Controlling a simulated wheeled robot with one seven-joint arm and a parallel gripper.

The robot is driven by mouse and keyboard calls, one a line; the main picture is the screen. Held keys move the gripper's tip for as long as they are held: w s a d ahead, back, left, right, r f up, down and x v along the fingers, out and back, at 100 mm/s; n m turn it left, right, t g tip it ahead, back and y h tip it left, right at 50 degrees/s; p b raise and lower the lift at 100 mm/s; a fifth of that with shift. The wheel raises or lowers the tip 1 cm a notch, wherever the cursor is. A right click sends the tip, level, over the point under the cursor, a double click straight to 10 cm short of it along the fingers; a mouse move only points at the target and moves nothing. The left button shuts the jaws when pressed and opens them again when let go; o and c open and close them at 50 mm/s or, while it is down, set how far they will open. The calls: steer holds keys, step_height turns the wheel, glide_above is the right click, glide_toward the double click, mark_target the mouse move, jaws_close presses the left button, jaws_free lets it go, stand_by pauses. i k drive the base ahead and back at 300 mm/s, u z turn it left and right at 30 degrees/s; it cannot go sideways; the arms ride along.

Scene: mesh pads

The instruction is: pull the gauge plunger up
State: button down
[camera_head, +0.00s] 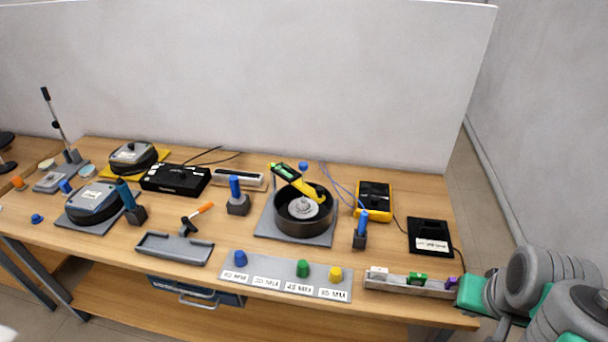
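A yellow gauge with a green and dark face (297,180) lies tilted across the rim of a black round pan (288,222) near the middle of the bench. A small blue knob (303,167) shows just behind the gauge; it may be the plunger top, but I cannot tell if it joins the gauge. The pan sits on a grey square plate (268,232) and holds a pale stepped hub (303,208). My arm's grey and green links show at the lower right, beyond the bench's right end and apart from the gauge. My gripper's fingers are not visible.
A blue-handled tool in a dark holder (361,230) stands right of the pan, another (238,196) left. Thin blue cables run behind the pan to the yellow meter (374,199). A labelled peg strip (290,277) and narrow rail (408,285) line the front edge.

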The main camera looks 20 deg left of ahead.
mark_target(303, 166)
steer(key=u, duration=0.05)
steer(key=k, duration=0.45)
steer(key=u, duration=0.9)
steer(key=i, duration=1)
steer(key=k, duration=1)
steer(key=z, duration=0.65)
steer(key=i, duration=0.8)
steer(key=u, duration=2.3)
